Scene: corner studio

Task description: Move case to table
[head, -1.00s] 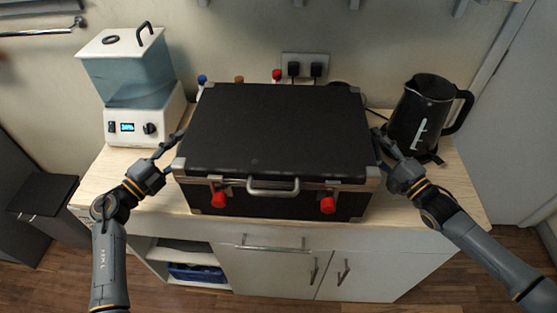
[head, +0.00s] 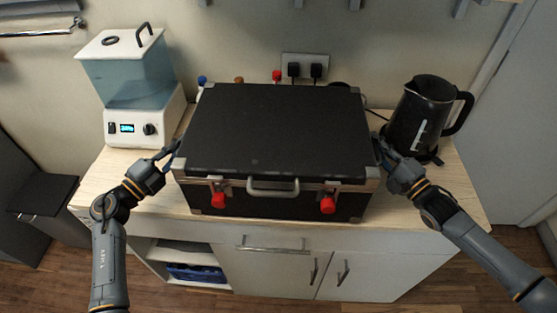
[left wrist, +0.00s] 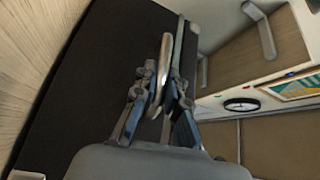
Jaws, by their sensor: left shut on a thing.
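A black case (head: 280,128) with silver metal edges, a front handle and two red latches lies closed on a wood-topped white cabinet (head: 440,205). My left gripper (head: 174,152) is at the left side of the case. In the left wrist view its fingers (left wrist: 166,68) are shut around a curved metal side handle (left wrist: 162,85), beside the black case wall (left wrist: 90,80). My right gripper (head: 379,142) is at the right side of the case; its fingertips are mostly hidden, so its hold is unclear.
A white dispenser with a clear tank (head: 125,75) stands left of the case. A black kettle (head: 420,115) stands close behind my right gripper. Several small capped bottles and a wall socket (head: 305,67) are behind. A low dark surface (head: 42,193) is at far left.

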